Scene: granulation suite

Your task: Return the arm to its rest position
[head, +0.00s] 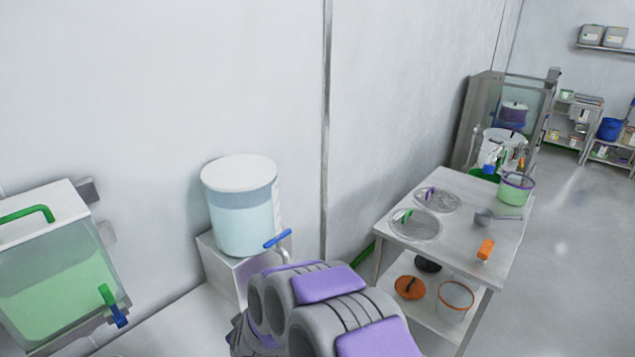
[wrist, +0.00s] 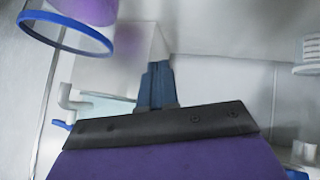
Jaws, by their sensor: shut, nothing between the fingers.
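My gripper (wrist: 157,85) shows in the wrist view as dark blue fingers closed together beyond a black and purple wrist part, with nothing held. My grey and purple arm (head: 325,287) rises at the bottom centre of the head view, in front of the tank stand. The fingers cannot be made out in the head view. In the wrist view a pale block (wrist: 120,55) lies behind the fingers. A grey spout (wrist: 72,105) with a blue handle is to their left.
A white-lidded tank (head: 240,215) with a blue-handled tap (head: 278,238) stands on a block by the wall, close to my arm. A green-filled tank (head: 60,285) is at left. A two-shelf table (head: 455,235) with sieves, a scoop and a bucket is at right. Open floor (head: 575,270) lies beyond.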

